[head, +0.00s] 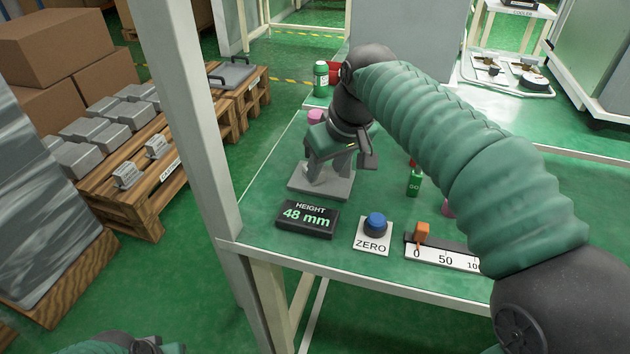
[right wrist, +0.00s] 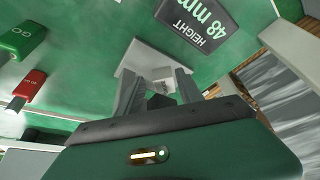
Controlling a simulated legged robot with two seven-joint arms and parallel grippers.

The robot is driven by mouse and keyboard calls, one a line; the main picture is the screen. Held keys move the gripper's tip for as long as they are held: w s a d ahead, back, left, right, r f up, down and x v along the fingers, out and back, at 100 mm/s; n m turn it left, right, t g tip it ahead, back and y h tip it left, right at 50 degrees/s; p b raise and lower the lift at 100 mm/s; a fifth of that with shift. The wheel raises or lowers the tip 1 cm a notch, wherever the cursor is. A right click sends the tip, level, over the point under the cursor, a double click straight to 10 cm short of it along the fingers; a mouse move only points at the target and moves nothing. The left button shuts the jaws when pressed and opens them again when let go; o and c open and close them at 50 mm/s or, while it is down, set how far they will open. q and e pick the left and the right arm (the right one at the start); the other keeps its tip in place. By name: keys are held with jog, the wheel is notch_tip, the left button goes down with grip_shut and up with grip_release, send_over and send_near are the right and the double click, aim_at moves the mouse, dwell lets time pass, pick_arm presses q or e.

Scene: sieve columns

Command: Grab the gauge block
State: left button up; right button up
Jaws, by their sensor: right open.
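My right gripper (head: 327,170) is open, pointing down over a grey plate (head: 301,186) on the green bench. In the right wrist view the two fingers stand apart, and the plate (right wrist: 128,76) lies beyond them. In the head view the gripper hides that spot. Part of my left arm shows at the bottom left edge; its jaws cannot be made out.
A display (head: 307,218) reads HEIGHT 48 mm in front of the plate. Beside it are a blue ZERO button (head: 376,223) and a ruler (head: 445,257) with an orange slider (head: 422,232). A green GO piece (head: 414,183) stands right of the plate. A white post (head: 190,110) rises at the left.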

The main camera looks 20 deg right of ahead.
aim_at(320, 180)
jog(key=b+x, duration=0.1)
jog(key=x, duration=0.2)
jog(key=shift+a+f, duration=0.1)
jog(key=shift+f, duration=0.2)
pick_arm(q)
jog(key=shift+s+x, duration=0.25)
jog(key=shift+x, duration=0.9)
pick_arm(e)
jog(key=shift+r, duration=0.15)
grip_shut()
pick_arm(q)
jog(key=shift+a+f, duration=0.1)
jog(key=shift+f, duration=0.05)
pick_arm(e)
jog(key=shift+w, duration=0.1)
